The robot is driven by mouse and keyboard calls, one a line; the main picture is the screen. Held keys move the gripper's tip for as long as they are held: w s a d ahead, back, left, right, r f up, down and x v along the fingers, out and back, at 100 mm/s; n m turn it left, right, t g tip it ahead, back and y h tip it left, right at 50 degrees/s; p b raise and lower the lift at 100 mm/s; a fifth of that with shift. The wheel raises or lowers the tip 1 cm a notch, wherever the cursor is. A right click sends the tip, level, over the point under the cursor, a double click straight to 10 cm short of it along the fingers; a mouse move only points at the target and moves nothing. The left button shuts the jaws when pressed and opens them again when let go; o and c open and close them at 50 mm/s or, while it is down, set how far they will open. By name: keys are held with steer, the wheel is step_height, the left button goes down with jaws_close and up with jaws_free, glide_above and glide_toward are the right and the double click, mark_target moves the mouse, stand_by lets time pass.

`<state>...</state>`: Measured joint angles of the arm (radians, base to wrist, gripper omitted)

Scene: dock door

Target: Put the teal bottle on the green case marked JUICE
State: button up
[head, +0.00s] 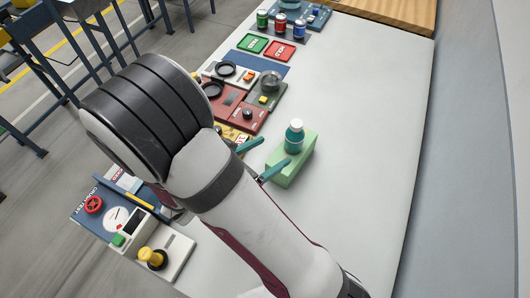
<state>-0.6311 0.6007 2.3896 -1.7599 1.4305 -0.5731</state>
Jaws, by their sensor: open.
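The teal bottle (294,138) has a white cap and stands upright on top of a light green case (305,160). No JUICE marking on the case can be read from this angle. My gripper (262,158) is open, its two teal fingers apart, just left of the bottle and the case. The fingers look clear of the bottle, though the lower finger overlaps the case's left edge in the picture. My arm hides part of the table to the left and below.
Several panels with dials and buttons (233,98) line the table's left side. Green (252,43) and red (280,53) trays and small bottles (281,22) are at the back. A yellow knob (152,257) is at front left. The white table (370,130) is bare on the right.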

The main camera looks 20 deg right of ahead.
steer(key=s+d+r+m+g+y, duration=0.1)
steer(key=s+r+m+g+y, duration=0.3)
steer(key=s+m, duration=0.45)
steer(key=s+d+r+m+g+y, duration=0.2)
steer(key=s+m+g, duration=0.4)
steer(key=m, duration=0.4)
steer(key=s+a+r+m+t+y, duration=0.2)
steer(key=s+a+m+t+y, duration=0.1)
steer(key=a+m+y, duration=0.5)
steer(key=shift+s+a+r+m+t, duration=0.3)
steer(key=shift+a+m, duration=0.35)
steer(key=shift+m, duration=0.6)
